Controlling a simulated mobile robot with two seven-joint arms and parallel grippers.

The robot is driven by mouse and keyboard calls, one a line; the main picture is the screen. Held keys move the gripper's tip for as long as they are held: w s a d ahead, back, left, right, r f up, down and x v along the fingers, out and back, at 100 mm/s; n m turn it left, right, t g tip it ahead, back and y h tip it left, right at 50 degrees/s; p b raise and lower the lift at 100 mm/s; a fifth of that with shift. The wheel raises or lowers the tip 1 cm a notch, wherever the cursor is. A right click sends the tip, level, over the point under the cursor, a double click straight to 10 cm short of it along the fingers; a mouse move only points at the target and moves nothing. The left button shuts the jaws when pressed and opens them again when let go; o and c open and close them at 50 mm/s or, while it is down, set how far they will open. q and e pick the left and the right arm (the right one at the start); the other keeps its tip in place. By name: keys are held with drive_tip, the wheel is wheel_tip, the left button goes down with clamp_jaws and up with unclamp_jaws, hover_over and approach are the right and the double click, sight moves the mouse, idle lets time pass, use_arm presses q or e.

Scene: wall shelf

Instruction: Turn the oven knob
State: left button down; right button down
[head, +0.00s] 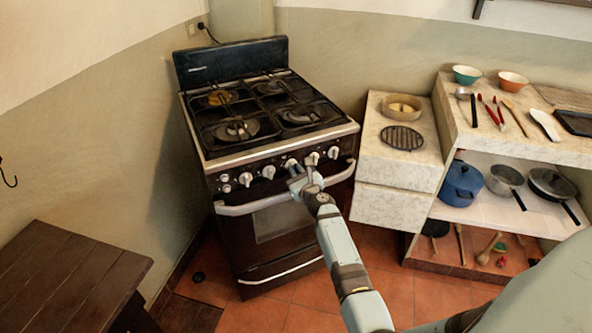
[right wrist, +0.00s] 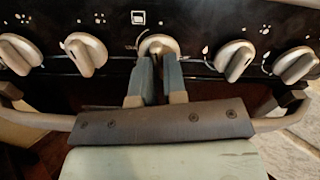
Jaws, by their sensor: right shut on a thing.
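The stove (head: 272,215) stands against the wall in the head view, with a row of pale knobs along its dark front panel. The middle knob (right wrist: 158,44) in the right wrist view has a small oven symbol above it; this knob also shows in the head view (head: 290,163). My right gripper (head: 297,174) reaches it from the front. In the right wrist view its two blue-grey fingers (right wrist: 155,78) are shut on the knob's grip, one on each side. The fingers partly hide the grip. My left gripper is not in view.
The oven handle bar (head: 245,208) runs just below the knobs, close to my right gripper. More knobs (right wrist: 86,54) (right wrist: 235,60) flank the held one. A stone counter (head: 393,205) stands right of the stove, and a dark wooden table (head: 65,275) stands front left.

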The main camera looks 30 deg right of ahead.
drive_tip(key=m, duration=0.2)
drive_tip(key=shift+m+p, duration=0.3)
drive_tip(key=shift+p, duration=0.1)
idle(0.4)
drive_tip(key=c, duration=1.2)
unclamp_jaws()
drive_tip(key=shift+a, duration=0.1)
